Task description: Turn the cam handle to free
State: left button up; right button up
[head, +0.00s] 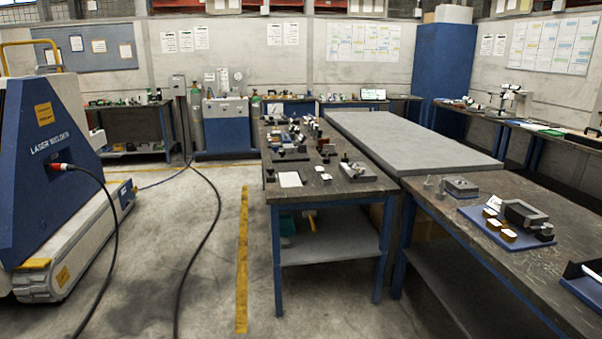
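I cannot pick out the cam handle in the head view; it is hidden or too small to tell. A small white stand-like device (510,92) stands on the right wall bench and may be a microscope, but I cannot be sure. Small dark fixtures, whose details are too small to tell, sit on the middle workbench (330,192). Neither of my grippers is in view.
A large blue and white laser machine (45,135) stands at left, with black cables crossing the floor. A bare grey table (410,142) adjoins the middle bench. The right front bench (420,182) holds a blue tray (478,214) with parts. Floor by the yellow line (242,255) is open.

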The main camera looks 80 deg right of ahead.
aim_at(360, 171)
jog(key=l+z, duration=0.15)
jog(key=z, duration=0.35)
jog(key=l+z, duration=0.2)
jog(key=z, duration=0.3)
jog(key=i+l+z, duration=0.1)
jog(key=z, duration=0.35)
jog(key=i+l+z, duration=0.1)
jog(key=z, duration=0.4)
jog(key=i+l+z, duration=0.35)
jog(key=i, duration=0.15)
jog(key=i+z, duration=0.4)
jog(key=i, duration=0.15)
jog(key=i+z, duration=0.35)
jog(key=i, duration=0.2)
jog(key=i+j, duration=0.1)
jog(key=i, duration=0.5)
jog(key=k+l+z, duration=0.15)
jog(key=z, duration=0.35)
